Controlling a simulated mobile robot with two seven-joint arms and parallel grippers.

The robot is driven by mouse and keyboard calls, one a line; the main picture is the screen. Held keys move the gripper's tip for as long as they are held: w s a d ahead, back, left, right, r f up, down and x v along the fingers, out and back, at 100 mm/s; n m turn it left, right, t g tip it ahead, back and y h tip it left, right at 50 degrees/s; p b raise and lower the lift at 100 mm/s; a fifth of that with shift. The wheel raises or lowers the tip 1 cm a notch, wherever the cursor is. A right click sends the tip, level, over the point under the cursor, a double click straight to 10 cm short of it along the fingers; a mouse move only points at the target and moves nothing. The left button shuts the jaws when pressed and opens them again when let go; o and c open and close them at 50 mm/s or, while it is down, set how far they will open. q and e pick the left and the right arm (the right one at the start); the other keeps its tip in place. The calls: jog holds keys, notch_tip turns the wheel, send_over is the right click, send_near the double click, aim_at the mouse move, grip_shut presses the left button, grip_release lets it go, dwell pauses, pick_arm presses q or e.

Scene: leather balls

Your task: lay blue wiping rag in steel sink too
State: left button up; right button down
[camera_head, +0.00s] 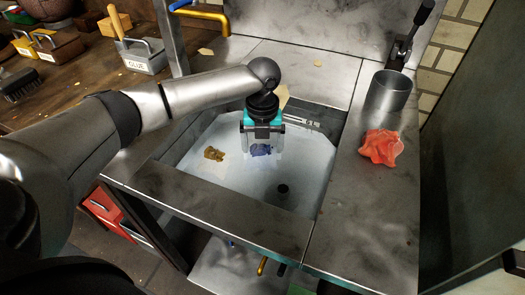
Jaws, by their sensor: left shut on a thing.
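The blue wiping rag (261,150) is a small crumpled cloth inside the basin of the steel sink (215,187), below my left gripper (262,143). My left gripper points down into the sink and is shut on the blue rag. I cannot tell whether the rag touches the sink floor. A brown-yellow rag (214,154) lies in the basin to the left of the blue one. My right gripper is not in view.
An orange-red rag (381,147) lies on the steel counter right of the sink, below a metal cup (388,92). A dark drain hole (283,190) shows in the basin.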

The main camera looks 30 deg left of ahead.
aim_at(262, 144)
pick_arm(q)
jog(key=o, duration=1.1)
jog(key=shift+f, duration=0.1)
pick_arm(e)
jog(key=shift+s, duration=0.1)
pick_arm(q)
jog(key=shift+r, duration=0.5)
notch_tip(262, 144, up, 7)
jog(key=p, duration=0.3)
jog(key=shift+f, duration=0.15)
jog(key=shift+r+p, duration=0.85)
jog(key=shift+r, duration=1.5)
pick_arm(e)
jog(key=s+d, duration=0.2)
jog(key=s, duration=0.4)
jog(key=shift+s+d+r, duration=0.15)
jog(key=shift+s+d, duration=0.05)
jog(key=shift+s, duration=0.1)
